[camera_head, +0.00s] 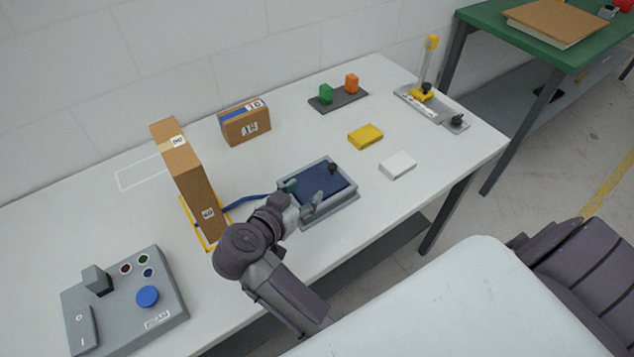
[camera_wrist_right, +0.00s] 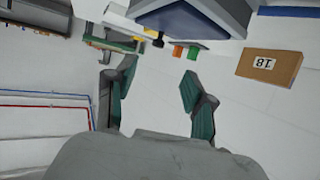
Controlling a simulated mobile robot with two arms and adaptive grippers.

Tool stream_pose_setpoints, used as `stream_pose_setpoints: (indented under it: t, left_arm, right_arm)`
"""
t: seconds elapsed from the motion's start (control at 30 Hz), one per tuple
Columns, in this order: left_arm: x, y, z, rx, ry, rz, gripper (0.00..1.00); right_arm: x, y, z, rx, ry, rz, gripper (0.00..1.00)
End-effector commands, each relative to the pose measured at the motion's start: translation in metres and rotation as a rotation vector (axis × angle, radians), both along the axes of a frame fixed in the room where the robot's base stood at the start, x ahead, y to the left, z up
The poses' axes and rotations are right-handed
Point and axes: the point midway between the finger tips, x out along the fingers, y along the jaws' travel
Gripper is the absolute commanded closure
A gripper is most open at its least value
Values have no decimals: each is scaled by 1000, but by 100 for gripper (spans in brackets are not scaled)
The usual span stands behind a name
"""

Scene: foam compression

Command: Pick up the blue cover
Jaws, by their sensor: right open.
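The blue cover (camera_head: 335,185) is a dark blue flat panel lying in a grey frame (camera_head: 343,204) on the white table. A small black knob (camera_head: 333,168) stands at its far edge. My right gripper (camera_head: 306,193) is open over the near left part of the cover and hides some of it. I cannot tell whether the fingers touch it. In the right wrist view the gripper (camera_wrist_right: 155,92) has its fingers spread with nothing between them, and the blue cover (camera_wrist_right: 185,22) shows at the top. My left gripper is not in view.
A tall brown box (camera_head: 178,160) stands left of the frame, with a blue strap or cable (camera_head: 245,201) between them. A yellow block (camera_head: 365,135) and a white block (camera_head: 398,165) lie to the right. A grey button panel (camera_head: 125,305) sits at the front left.

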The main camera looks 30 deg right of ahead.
Motion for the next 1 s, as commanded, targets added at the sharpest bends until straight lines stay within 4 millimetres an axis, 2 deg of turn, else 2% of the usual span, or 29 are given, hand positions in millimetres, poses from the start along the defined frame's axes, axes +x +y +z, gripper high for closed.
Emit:
stream_pose_setpoints:
  t: [0.4,0.67,0.83,1.0]
  left_arm:
    - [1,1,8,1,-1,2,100]
    - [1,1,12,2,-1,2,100]
    - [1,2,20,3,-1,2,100]
    - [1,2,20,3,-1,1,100]
  right_arm:
    - [31,-57,-28,1,21,-8,46]
    - [41,-73,-34,1,17,-8,46]
    - [55,-96,-38,0,18,-10,46]
    - [63,-109,-48,2,18,-8,46]
